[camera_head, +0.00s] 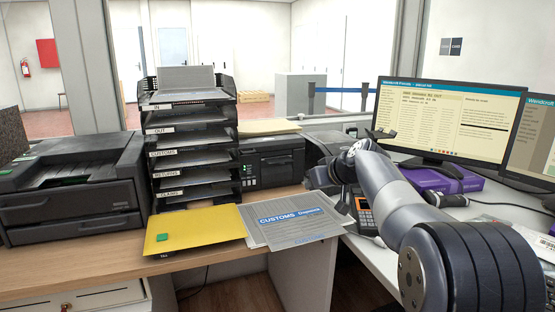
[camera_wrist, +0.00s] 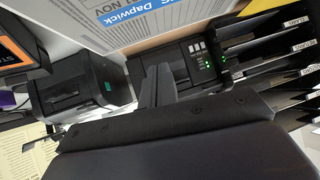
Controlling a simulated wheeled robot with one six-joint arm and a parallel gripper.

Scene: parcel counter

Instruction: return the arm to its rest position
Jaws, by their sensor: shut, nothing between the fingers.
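My arm reaches in from the lower right of the head view, bent over the right-hand counter. My gripper (camera_wrist: 158,86) shows at the middle of the wrist view, its dark fingers together with nothing between them. In the head view the wrist end lies near the printer and card terminal, and the fingertips are hard to make out there.
A labelled tray stack (camera_head: 190,145) stands behind a yellow envelope (camera_head: 195,228) and a grey CUSTOMS sheet (camera_head: 290,222). A printer (camera_head: 75,185) is at left. A monitor (camera_head: 445,120), purple box (camera_head: 435,180) and card terminal (camera_head: 364,212) are close to my arm.

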